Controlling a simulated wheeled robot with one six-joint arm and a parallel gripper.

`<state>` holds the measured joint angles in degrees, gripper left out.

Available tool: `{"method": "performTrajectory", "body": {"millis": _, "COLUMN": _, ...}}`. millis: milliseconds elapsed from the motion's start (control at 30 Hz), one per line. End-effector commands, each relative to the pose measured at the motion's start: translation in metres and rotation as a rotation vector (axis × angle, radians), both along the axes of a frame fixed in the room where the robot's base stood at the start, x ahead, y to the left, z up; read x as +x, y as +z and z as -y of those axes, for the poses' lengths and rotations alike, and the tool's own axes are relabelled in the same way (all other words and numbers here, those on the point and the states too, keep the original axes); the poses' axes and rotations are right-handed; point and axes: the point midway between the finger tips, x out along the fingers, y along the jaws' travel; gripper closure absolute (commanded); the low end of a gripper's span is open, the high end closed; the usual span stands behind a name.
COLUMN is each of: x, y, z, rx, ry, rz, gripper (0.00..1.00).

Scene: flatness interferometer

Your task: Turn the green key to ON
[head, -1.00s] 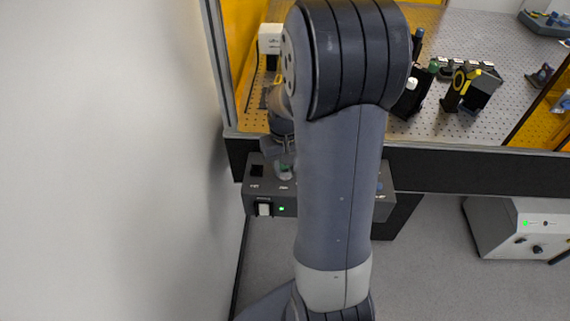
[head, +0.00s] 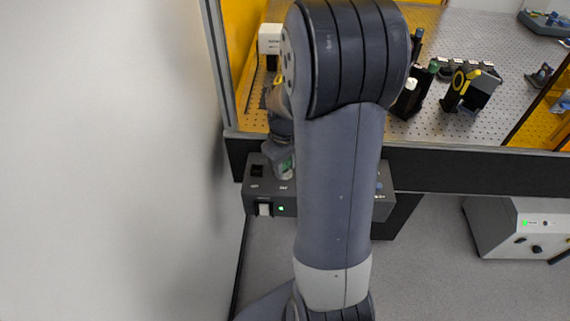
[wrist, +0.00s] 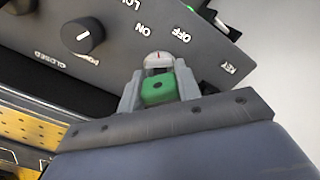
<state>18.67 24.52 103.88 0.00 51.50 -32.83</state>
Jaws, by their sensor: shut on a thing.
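The green key (wrist: 159,90) sits in a round pale lock (wrist: 158,60) with a red mark on its face, on the dark control box (wrist: 140,40). My gripper (wrist: 158,86) is shut on the key, one finger on each side. White labels near the lock include OFF, KEY and what looks like ON. I cannot tell exactly which label the red mark points at. In the head view a bit of green (head: 286,165) shows at my gripper, above the control box (head: 255,189); my arm hides the middle of the box.
A black knob (wrist: 83,36) is beside the lock. The perforated optical table (head: 460,120) with several mounts lies behind; a white wall is at left.

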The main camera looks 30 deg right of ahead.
Motion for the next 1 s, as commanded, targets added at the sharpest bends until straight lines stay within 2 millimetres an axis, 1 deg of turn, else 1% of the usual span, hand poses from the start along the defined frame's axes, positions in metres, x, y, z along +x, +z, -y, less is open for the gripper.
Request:
{"method": "performTrajectory", "body": {"millis": 33, "x": -0.0018, "y": -0.0028, "z": -0.0006, "rx": 0.002, "ry": -0.001, "rz": -0.007, "gripper": 0.89}}
{"method": "performTrajectory", "body": {"millis": 233, "x": -0.0020, "y": -0.0030, "z": -0.0006, "rx": 0.002, "ry": 0.022, "rz": -0.007, "gripper": 0.89}}
{"method": "performTrajectory", "body": {"millis": 400, "x": -0.0023, "y": -0.0035, "z": -0.0007, "rx": 0.003, "ry": 0.156, "rz": -0.008, "gripper": 0.89}}
{"method": "performTrajectory", "body": {"millis": 500, "x": -0.0024, "y": -0.0038, "z": -0.0007, "rx": 0.004, "ry": 0.201, "rz": -0.008, "gripper": 0.89}}
{"method": "performTrajectory", "body": {"millis": 767, "x": -0.0026, "y": -0.0040, "z": -0.0008, "rx": 0.003, "ry": 0.209, "rz": -0.009, "gripper": 0.89}}
{"method": "performTrajectory", "body": {"millis": 867, "x": -0.0027, "y": -0.0040, "z": -0.0009, "rx": 0.003, "ry": 0.252, "rz": -0.009, "gripper": 0.89}}
{"method": "performTrajectory", "body": {"millis": 900, "x": -0.0026, "y": -0.0041, "z": -0.0008, "rx": 0.003, "ry": 0.248, "rz": -0.009, "gripper": 0.65}}
{"method": "performTrajectory", "body": {"millis": 1000, "x": -0.0020, "y": -0.0035, "z": -0.0006, "rx": 0.003, "ry": 0.246, "rz": -0.007, "gripper": 0.56}}
